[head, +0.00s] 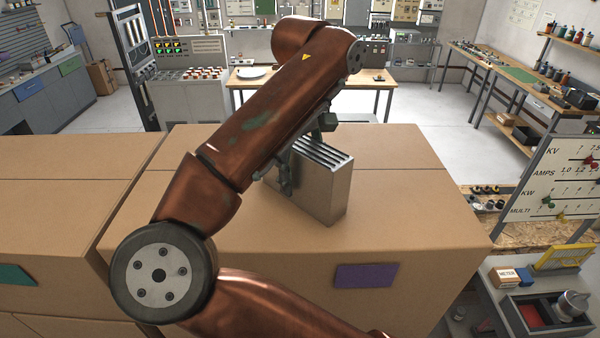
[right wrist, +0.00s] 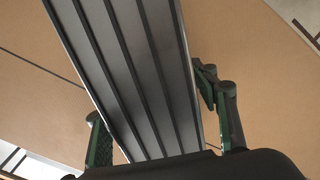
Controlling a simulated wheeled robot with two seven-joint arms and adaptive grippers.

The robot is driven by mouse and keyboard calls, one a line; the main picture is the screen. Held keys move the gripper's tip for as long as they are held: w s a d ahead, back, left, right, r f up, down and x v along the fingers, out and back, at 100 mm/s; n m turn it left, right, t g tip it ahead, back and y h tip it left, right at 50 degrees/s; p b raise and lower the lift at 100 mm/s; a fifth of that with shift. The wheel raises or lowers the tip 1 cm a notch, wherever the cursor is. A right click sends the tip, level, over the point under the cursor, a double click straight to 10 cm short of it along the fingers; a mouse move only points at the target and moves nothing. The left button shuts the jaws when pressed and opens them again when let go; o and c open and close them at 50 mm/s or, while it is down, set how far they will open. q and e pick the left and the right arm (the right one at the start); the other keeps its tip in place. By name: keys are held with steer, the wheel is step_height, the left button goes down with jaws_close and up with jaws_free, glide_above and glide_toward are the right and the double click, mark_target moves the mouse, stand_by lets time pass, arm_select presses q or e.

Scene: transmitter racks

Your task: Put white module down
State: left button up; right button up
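In the right wrist view the module (right wrist: 135,70) runs from the top edge down between my fingers. My right gripper (head: 303,150) is around its upper part, partly hidden by my arm. In the wrist view the right gripper (right wrist: 158,115) has a finger on each side, with narrow strips of cardboard showing between fingers and module. It looks open. My left gripper is not in view.
Another cardboard box (head: 60,180) stands at the left, with a narrow gap between. A purple label (head: 365,275) marks the front of the middle box. A slanted meter panel (head: 555,180) and a grey bench with a red-lined tray (head: 530,316) are at the right. The box top right of the module is clear.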

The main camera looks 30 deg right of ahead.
mark_target(302, 141)
steer(key=shift+o, duration=0.5)
steer(key=shift+s, duration=0.1)
step_height(302, 141, up, 12)
steer(key=p, duration=0.2)
steer(key=shift+r+p, duration=0.2)
steer(key=shift+p, duration=0.15)
